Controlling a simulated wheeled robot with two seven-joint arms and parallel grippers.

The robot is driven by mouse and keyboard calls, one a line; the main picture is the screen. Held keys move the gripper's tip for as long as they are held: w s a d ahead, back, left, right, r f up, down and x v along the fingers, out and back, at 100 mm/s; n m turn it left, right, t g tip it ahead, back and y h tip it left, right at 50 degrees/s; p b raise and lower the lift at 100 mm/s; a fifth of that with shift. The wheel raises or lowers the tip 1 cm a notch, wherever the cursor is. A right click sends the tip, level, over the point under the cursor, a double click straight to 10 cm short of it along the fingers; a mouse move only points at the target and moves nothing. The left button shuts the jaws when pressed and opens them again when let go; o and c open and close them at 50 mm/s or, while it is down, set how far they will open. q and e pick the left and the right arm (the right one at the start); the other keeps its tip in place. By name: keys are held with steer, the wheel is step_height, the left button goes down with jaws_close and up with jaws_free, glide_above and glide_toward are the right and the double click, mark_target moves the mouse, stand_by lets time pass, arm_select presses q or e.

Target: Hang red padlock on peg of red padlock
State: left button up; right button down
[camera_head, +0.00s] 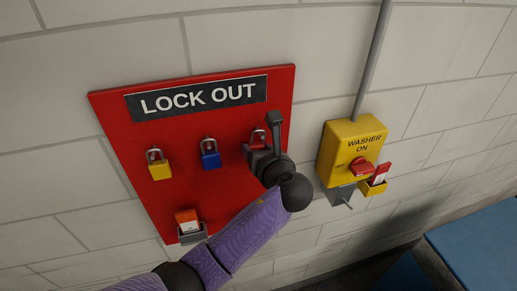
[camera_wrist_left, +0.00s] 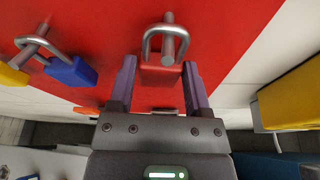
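The red padlock (camera_head: 258,135) is at the right of the red LOCK OUT board (camera_head: 180,190), partly covered by my left gripper (camera_head: 262,148) in the head view. Whether the shackle rests on the peg cannot be told. My right gripper is in neither view.
A blue padlock (camera_head: 210,158) and a yellow padlock (camera_head: 159,169) hang to the left on the board. A tag holder (camera_head: 192,234) is below. A yellow WASHER ON box (camera_head: 340,145) with a red knob (camera_head: 361,167) stands out from the wall at right.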

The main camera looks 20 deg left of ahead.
arm_select(q)
steer(key=o, duration=0.4)
steer(key=v, duration=1)
steer(key=s+a+f+n+g+h, duration=0.4)
steer(key=s+f+n+g+h, duration=0.15)
steer(key=s+f+n, duration=0.75)
steer(key=s+a+f+n+g+h, duration=0.15)
steer(key=s+n, duration=0.25)
steer(key=n, duration=0.4)
steer(key=s+a+n+g+h, duration=0.1)
steer(key=s+n+h, duration=0.1)
steer(key=s+n, duration=0.35)
step_height(320, 180, down, 34)
steer(key=n+g+b, duration=0.1)
steer(key=n+b, duration=0.1)
steer(key=b, duration=1.5)
steer(key=s+a+f+b, duration=0.1)
steer(key=s+f+b, duration=0.4)
steer(key=f, duration=0.4)
steer(key=s+f+g+b, duration=0.1)
steer(key=s+f+b, duration=0.3)
steer(key=f, duration=0.5)
steer(key=s+a+f+g+b, duration=0.1)
steer(key=s+f+b, duration=0.4)
steer(key=f, duration=0.4)
steer(key=shift+s+a+b, duration=0.3)
steer(key=shift+a+b, duration=0.05)
steer(key=shift+b, duration=0.1)
